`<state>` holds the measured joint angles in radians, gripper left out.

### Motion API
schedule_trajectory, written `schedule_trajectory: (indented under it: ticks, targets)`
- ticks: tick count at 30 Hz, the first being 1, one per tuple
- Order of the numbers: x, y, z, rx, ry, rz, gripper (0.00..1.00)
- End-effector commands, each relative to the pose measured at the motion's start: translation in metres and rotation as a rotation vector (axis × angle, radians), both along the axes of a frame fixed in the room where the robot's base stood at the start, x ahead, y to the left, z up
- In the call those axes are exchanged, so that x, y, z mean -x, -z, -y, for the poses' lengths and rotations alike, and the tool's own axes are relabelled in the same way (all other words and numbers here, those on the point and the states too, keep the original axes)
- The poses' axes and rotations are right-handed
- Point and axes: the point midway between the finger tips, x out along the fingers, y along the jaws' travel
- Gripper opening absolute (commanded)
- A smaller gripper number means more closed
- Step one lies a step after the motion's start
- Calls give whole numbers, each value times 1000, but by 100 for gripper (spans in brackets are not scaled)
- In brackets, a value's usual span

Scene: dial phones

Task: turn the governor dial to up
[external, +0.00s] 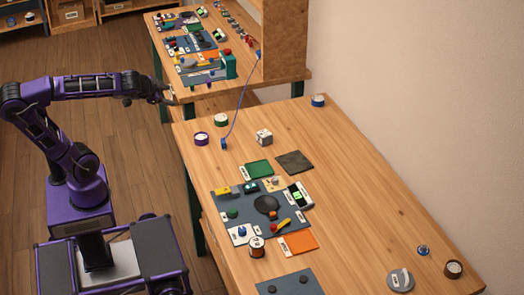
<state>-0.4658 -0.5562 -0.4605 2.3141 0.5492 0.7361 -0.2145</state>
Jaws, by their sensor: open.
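My gripper (166,97) is at the end of my purple and black arm, left of the near table and above the floor. It is small in the view and holds nothing that I can see. Several dial-like parts sit on a dark panel on the near table: a blue knob on a white plate (241,233), a grey knob on a beige plate (275,183), and a large black round part (266,206). A loose grey dial-like disc (400,279) lies at the near right. I cannot read the labels, so which one is the governor dial and its setting are unclear.
The near wooden table (355,190) has bare room right of the panel. A white cube (264,137), green tray (259,169) and dark tile (295,161) lie behind it. A blue cord (241,105) runs to the far table. A wall borders the right.

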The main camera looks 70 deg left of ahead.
Motion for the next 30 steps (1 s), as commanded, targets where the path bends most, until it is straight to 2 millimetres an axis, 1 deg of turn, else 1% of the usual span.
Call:
schedule_trajectory:
  ticks: [1,2,3,5,6,8,9,12,15,21,30]
  targets:
    - [-18,-19,-7,-77,5,5,62]
    - [-28,-28,-9,-123,16,9,62]
    - [-43,-38,-11,-178,35,15,62]
    - [-66,-53,-12,-253,69,24,62]
    - [-81,-63,-13,-299,95,30,62]
    - [-104,-76,-12,-360,137,39,62]
    - [-119,-84,-11,-396,169,45,62]
    - [-153,-100,-8,-464,247,64,62]
    - [-177,-112,-3,-506,311,83,62]
    - [-207,-131,2,-552,398,116,62]
    - [-234,-155,8,-588,488,160,62]
